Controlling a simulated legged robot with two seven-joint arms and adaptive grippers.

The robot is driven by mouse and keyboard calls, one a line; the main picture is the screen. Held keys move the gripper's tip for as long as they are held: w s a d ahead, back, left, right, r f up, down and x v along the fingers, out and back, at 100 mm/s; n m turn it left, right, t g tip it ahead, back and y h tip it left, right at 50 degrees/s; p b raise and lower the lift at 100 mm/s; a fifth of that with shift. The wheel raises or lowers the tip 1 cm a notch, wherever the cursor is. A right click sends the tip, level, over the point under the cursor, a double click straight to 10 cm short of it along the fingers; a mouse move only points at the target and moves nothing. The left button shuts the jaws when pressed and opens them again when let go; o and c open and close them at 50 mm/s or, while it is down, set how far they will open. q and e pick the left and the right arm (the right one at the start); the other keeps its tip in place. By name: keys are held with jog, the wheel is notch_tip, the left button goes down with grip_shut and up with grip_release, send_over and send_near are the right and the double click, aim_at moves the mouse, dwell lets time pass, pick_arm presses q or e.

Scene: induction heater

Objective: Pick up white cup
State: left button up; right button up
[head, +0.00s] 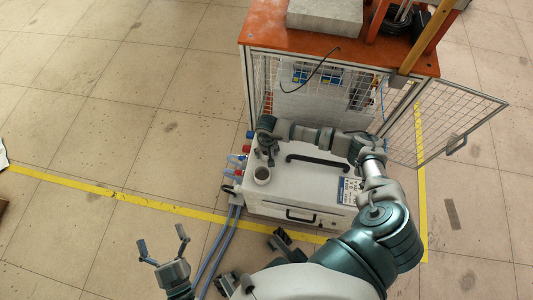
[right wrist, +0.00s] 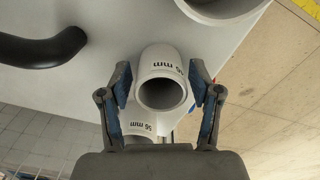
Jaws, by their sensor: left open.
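A white cup (head: 262,175) stands upright on the white box, just in front of my right gripper (head: 268,158) in the head view. In the right wrist view, a small white cylinder marked "56 mm" (right wrist: 162,82) sits between the two fingers of my right gripper (right wrist: 160,85). The fingers are spread on either side of it; firm contact is not visible. A larger white round cup (right wrist: 222,8) is cut off at the top right, and another marked cylinder (right wrist: 138,138) is partly hidden below. My left gripper (head: 163,248) is open and empty above the floor.
The white box (head: 300,190) has a black handle (head: 318,162) on top and hoses (head: 228,225) at its left. Behind it stands a cage cabinet (head: 320,85) with an orange top and an open mesh door (head: 450,120).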

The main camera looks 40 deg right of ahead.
pick_arm(q)
jog(key=shift+w+f, duration=0.1)
jog(key=shift+w, duration=0.05)
pick_arm(e)
jog(key=c, duration=0.8)
jog(key=shift+c, duration=0.2)
jog(key=shift+r, duration=0.25)
notch_tip(320, 180, up, 10)
jog(key=p, duration=0.3)
jog(key=shift+w, duration=0.1)
pick_arm(q)
jog(key=g+p, duration=0.1)
jog(key=g, duration=0.1)
jog(key=s+a+f+g+y+p, duration=0.1)
jog(key=g, duration=0.1)
jog(key=shift+a+f+p, duration=0.1)
jog(key=shift+f+p, duration=0.1)
jog(key=shift+p, duration=0.2)
pick_arm(e)
notch_tip(320, 180, up, 6)
jog(key=shift+f, duration=0.25)
